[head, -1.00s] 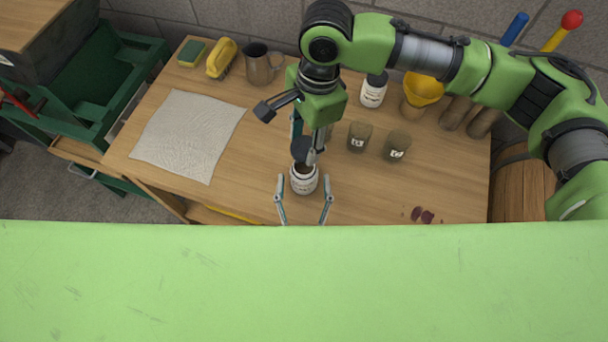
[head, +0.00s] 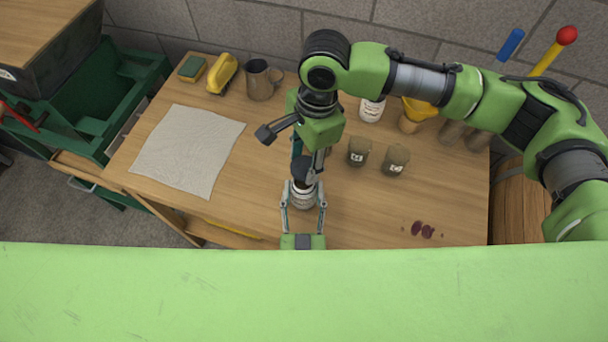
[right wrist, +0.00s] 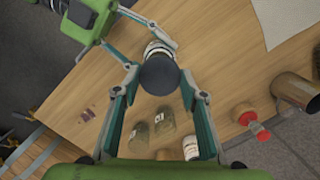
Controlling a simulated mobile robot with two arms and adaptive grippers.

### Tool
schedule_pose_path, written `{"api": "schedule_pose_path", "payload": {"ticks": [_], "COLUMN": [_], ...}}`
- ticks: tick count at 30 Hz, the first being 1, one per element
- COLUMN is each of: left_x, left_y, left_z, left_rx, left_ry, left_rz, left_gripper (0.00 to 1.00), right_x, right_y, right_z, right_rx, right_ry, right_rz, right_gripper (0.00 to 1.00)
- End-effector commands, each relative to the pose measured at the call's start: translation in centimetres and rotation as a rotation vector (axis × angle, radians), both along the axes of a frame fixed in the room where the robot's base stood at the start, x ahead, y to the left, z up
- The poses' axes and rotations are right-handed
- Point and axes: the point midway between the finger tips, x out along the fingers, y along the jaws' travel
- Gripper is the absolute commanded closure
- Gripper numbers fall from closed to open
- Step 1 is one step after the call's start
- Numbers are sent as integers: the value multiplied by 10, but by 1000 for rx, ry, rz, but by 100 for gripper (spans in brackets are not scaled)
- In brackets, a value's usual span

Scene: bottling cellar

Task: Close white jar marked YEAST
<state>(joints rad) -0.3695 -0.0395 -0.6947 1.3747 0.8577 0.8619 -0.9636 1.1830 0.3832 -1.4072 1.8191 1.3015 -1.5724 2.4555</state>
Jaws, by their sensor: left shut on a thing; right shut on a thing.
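A white jar (head: 302,199) stands upright near the front edge of the wooden table; its lettering is too small to read. My left gripper (head: 303,207) is shut on its sides from the front. My right gripper (head: 306,166) is shut on a round black lid (head: 302,172), held just above and slightly behind the jar's mouth. In the right wrist view, the lid (right wrist: 158,73) sits between the fingertips of my right gripper (right wrist: 160,76) and covers part of the jar (right wrist: 157,49). I cannot tell whether lid and jar touch.
A second white jar (head: 371,111) stands at the back beside a yellow funnel (head: 419,108). Dark red spots (head: 422,230) mark the front right.

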Motion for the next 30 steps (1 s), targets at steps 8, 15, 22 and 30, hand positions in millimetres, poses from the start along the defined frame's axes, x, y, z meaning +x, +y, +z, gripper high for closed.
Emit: {"api": "schedule_pose_path", "payload": {"ticks": [8,15,22,30], "left_x": [0,0,0,0], "left_y": [0,0,0,0], "left_z": [0,0,0,0], "left_rx": [0,0,0,0], "left_ry": [0,0,0,0], "left_rz": [0,0,0,0], "left_gripper": [94,94,94,94], "right_x": [-1,0,0,-1], "right_y": [0,0,0,1], "right_z": [-31,-32,-32,-43], "right_rx": [1,2,2,3], "right_ry": [2,0,0,3], "right_rz": [0,1,2,1], "right_gripper": [68,68,68,68]}}
